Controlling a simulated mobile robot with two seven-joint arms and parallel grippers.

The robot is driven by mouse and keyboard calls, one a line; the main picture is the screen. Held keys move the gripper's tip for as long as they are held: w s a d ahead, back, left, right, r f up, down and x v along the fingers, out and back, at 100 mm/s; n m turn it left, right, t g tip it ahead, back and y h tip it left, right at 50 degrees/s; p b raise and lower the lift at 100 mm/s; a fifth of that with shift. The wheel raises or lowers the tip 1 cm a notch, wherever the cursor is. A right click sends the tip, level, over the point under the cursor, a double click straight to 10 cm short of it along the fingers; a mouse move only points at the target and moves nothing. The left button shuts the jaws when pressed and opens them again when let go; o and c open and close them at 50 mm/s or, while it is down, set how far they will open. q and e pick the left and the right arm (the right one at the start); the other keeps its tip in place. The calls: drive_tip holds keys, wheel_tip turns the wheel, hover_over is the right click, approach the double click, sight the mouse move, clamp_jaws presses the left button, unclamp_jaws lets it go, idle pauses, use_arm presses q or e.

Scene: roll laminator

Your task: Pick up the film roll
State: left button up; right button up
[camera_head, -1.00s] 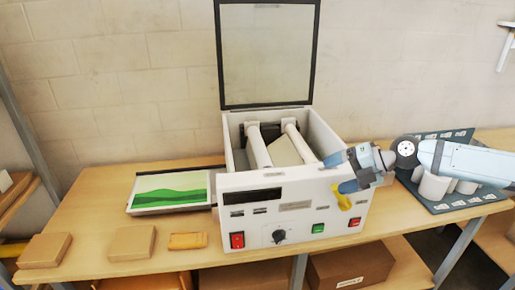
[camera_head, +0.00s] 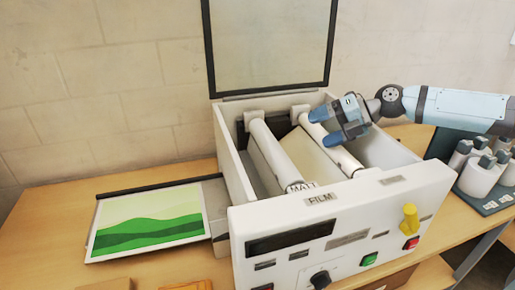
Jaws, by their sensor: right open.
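The open laminator (camera_head: 300,225) holds two long white rolls side by side in its bay. The left roll (camera_head: 272,155) has "MATT" lettering at its near end. The right roll (camera_head: 343,160) runs parallel to it, with a cream sheet between them. A plate marked "FILM" (camera_head: 320,198) is on the front edge. My right gripper (camera_head: 313,127) is open at the far half of the right roll, its fingertips pointing left. I cannot tell whether its fingers are around the roll or above it. My left gripper is not in view.
The raised glass lid (camera_head: 270,45) stands behind the bay. A tray with a green landscape print (camera_head: 148,222) extends to the left. Several white cylinders with dark tops (camera_head: 481,176) stand on a dark mat at right.

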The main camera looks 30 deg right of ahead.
sight(278, 144)
drive_tip(key=p+x, duration=0.2)
drive_tip(key=x, duration=0.2)
drive_tip(key=p+x, duration=0.1)
drive_tip(key=x, duration=0.4)
drive_tip(key=shift+s+a+r+p, duration=0.2)
drive_tip(key=shift+a+p, duration=0.05)
drive_tip(key=shift+p, duration=0.1)
drive_tip(key=p+x, duration=0.1)
drive_tip(key=x, duration=0.2)
drive_tip(key=shift+w+a+f+p, duration=0.15)
drive_tip(key=shift+w+f+p, duration=0.05)
drive_tip(key=shift+w+p, duration=0.1)
drive_tip(key=shift+w+a+f, duration=0.1)
drive_tip(key=shift+a+f, duration=0.1)
drive_tip(key=shift+f, duration=0.1)
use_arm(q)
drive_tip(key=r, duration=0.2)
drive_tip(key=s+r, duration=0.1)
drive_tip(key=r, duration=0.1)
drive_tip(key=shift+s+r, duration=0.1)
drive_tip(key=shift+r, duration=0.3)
use_arm(e)
drive_tip(key=shift+c, duration=0.5)
